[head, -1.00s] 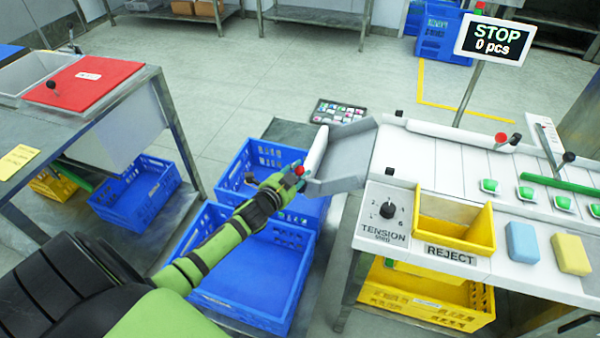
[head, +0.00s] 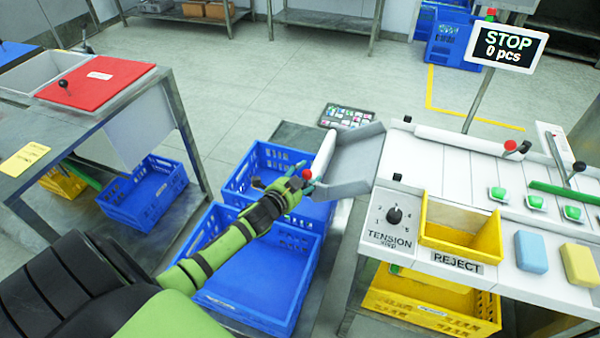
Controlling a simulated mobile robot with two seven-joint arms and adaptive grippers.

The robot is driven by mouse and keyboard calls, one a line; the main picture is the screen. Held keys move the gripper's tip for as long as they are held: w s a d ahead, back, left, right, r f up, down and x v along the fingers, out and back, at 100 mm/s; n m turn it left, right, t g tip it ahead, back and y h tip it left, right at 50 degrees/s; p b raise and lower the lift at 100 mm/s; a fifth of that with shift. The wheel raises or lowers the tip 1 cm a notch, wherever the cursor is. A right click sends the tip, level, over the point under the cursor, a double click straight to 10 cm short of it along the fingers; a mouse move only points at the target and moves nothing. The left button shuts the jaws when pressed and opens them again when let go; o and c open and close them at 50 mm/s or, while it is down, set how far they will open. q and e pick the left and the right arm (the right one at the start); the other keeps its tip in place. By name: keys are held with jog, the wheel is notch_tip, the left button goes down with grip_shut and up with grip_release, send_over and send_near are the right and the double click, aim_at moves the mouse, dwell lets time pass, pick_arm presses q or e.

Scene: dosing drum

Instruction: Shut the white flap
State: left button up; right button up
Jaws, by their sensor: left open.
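The white flap (head: 325,152) stands up along the left side of the grey metal chute (head: 358,158) at the left end of the white conveyor. A red knob (head: 306,174) shows at its lower end. My left gripper (head: 304,187) is open at the red knob, its fingers close around or beside it. I cannot tell whether they touch it, as the fingers partly hide this spot. My right gripper is not in view.
Two blue crates (head: 262,272) stand on the floor under the chute and my left arm. The conveyor carries green items, a yellow REJECT bin (head: 459,226) and a TENSION dial (head: 394,215). A sign (head: 500,47) reads STOP, 0 pcs. A table with a red lid (head: 97,82) stands left.

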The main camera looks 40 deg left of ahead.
pick_arm(q)
jog(key=v, duration=1.2)
jog(key=shift+s, duration=0.1)
